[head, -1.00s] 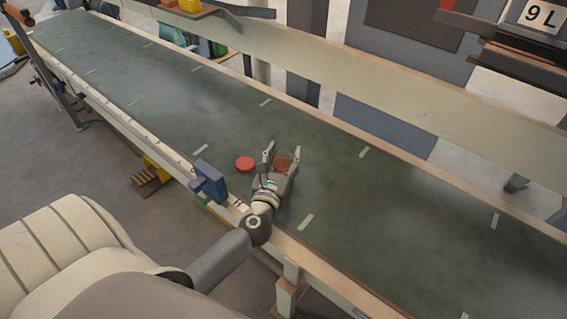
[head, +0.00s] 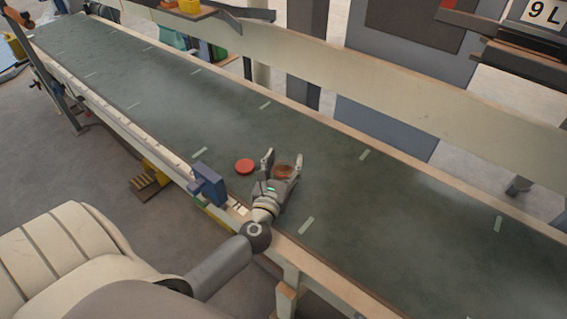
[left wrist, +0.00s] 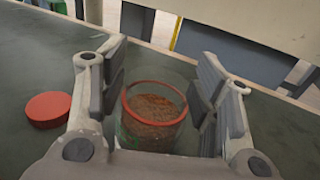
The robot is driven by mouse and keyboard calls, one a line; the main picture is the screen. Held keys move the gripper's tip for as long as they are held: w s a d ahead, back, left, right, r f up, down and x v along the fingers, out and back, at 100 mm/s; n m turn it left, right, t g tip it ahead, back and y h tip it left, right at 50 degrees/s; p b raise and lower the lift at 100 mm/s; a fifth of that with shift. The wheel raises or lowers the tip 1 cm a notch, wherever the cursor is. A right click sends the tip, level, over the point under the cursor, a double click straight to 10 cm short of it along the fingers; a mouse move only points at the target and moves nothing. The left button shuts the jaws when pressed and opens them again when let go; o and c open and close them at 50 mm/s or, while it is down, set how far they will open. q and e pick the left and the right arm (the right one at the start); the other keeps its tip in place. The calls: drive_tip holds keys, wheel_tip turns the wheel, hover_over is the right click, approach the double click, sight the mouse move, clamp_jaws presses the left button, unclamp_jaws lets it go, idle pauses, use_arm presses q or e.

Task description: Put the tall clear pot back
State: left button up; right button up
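A clear pot (left wrist: 154,115) with a red rim and brown, crumbly contents stands between the fingers of my left gripper in the left wrist view. In the head view the pot (head: 283,172) shows small over the green belt, partly hidden by the gripper. My left gripper (head: 283,157) reaches in from the belt's near edge. Its fingers are spread on both sides of the pot, with a gap seen at the right finger; contact at the left finger is hard to tell. The pot's base is hidden by the gripper. My right gripper is not in view.
A round red lid (head: 245,166) lies on the belt (head: 400,230), left of the pot. A blue block-like fitting (head: 208,184) stands on the near rail, left of my wrist. The belt is clear to the right and far left. A beige rail (head: 400,100) runs along the back.

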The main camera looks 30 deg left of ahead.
use_arm(q)
drive_tip(key=shift+o, duration=0.8)
drive_tip(key=shift+r, duration=0.15)
